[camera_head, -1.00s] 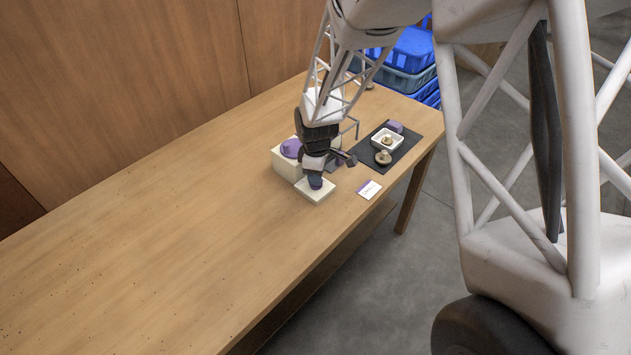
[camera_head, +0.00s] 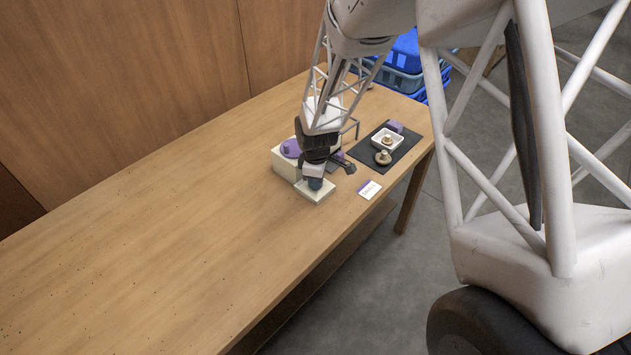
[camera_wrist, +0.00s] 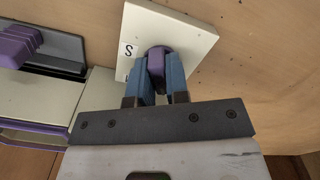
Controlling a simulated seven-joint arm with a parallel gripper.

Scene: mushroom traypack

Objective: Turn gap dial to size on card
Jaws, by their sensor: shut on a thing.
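The gap dial's purple knob (camera_wrist: 158,60) stands on a cream plate (camera_wrist: 195,45), which also shows under my gripper in the head view (camera_head: 322,194). A black letter S is printed on the plate left of the knob; a second mark below it is partly hidden. My gripper (camera_wrist: 162,72) is shut on the knob, one blue finger on each side. In the head view my gripper (camera_head: 315,183) covers the knob. The card (camera_head: 369,189), white with a purple band, lies right of the plate; its print is too small to read.
A cream box with a purple top (camera_head: 290,148) stands behind the plate. A dark mat (camera_head: 404,148) to the right holds a white tray (camera_head: 375,140) with a mushroom, another mushroom (camera_head: 383,157) and a purple block (camera_head: 394,126). The table's left side is clear.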

